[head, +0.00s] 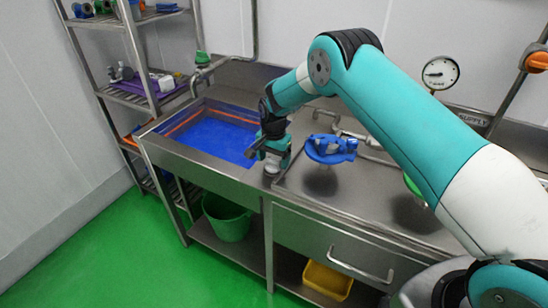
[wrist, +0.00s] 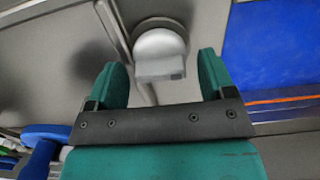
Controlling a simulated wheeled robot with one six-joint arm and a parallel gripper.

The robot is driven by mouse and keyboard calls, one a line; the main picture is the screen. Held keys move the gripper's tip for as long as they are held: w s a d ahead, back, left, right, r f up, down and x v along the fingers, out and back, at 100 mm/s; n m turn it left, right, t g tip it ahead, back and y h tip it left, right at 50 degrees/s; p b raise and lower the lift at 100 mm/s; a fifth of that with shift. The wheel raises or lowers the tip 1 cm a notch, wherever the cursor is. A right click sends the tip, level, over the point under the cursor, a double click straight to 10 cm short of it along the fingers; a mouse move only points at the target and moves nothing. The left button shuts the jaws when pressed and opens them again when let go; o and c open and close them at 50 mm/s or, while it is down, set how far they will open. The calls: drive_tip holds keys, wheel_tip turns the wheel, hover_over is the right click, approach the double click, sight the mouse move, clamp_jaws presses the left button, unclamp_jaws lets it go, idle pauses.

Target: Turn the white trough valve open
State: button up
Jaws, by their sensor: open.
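My gripper (head: 270,155) points down at the counter beside the right rim of the blue-lined trough (head: 205,132). In the wrist view my gripper (wrist: 160,65) is open, with its two green fingers apart. A pale, rounded knob with a flat front (wrist: 160,50) shows between and just beyond the fingertips, and looks like the white trough valve. I see no contact between it and the fingers. In the head view my gripper and wrist cover most of that spot, so the valve's angle cannot be told there.
A blue fixture (head: 330,148) stands right of my gripper, near bent pipes. A green-topped tap (head: 201,60) is at the trough's back left. A gauge (head: 440,73) and an orange knob (head: 537,61) are at right. A green bucket (head: 228,218) sits below.

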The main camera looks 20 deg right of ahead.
drive_tip(key=c, duration=0.9)
drive_tip(key=shift+n+b, duration=0.35)
drive_tip(key=shift+n, duration=0.05)
drive_tip(key=n+b, duration=0.2)
drive_tip(key=shift+f+n, duration=0.1)
drive_tip(key=shift+n, duration=0.3)
drive_tip(key=n+b, duration=0.2)
drive_tip(key=n, duration=0.3)
drive_tip(key=shift+b, duration=0.35)
drive_tip(key=n+b, duration=0.1)
drive_tip(key=n, duration=0.4)
drive_tip(key=n+b, duration=0.1)
drive_tip(key=n, duration=0.3)
drive_tip(key=shift+r+n, duration=0.2)
drive_tip(key=shift+n, duration=0.1)
